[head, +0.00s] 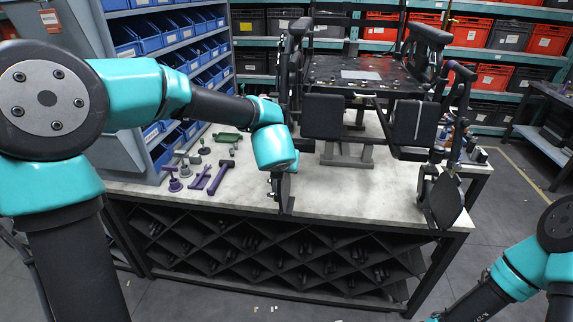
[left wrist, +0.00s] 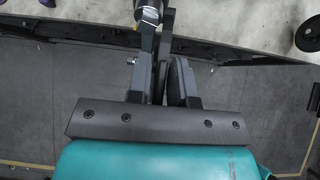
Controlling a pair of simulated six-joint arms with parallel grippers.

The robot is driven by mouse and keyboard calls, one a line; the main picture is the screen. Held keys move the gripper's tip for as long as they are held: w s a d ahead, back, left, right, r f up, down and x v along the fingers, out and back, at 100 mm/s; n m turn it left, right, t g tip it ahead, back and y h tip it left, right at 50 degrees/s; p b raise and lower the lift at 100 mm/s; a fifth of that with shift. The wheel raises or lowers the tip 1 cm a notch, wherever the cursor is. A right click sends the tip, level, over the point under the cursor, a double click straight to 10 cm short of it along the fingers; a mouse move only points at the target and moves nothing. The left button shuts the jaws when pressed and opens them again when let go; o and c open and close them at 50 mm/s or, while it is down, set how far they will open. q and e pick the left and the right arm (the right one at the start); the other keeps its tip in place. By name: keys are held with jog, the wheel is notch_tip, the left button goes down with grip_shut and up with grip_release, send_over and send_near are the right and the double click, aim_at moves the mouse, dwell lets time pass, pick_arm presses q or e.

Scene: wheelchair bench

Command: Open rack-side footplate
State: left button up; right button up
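The wheelchair (head: 365,75) stands on the bench, with its two footplates at the front edge. The rack-side footplate (head: 285,192) is the left one, upright and seen nearly edge-on. The other footplate (head: 441,200) is also upright, its flat face showing. My left gripper (head: 277,180) is at the rack-side footplate, partly hidden behind my own wrist. In the left wrist view, its fingers (left wrist: 160,75) stand apart with a thin dark upright part near their tips; I cannot tell whether they press on it. My right gripper is mostly cut off at the bottom edge in the head view.
Purple and green tools (head: 210,178) lie on the bench (head: 345,190) at the left. Shelves with red and black crates (head: 480,32) are behind. The floor in front of the bench is mostly clear.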

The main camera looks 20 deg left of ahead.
pick_arm(q)
jog(key=shift+o, duration=1.1)
jog(key=shift+r, duration=0.1)
jog(key=v, duration=1.7)
jog(key=shift+s, duration=0.15)
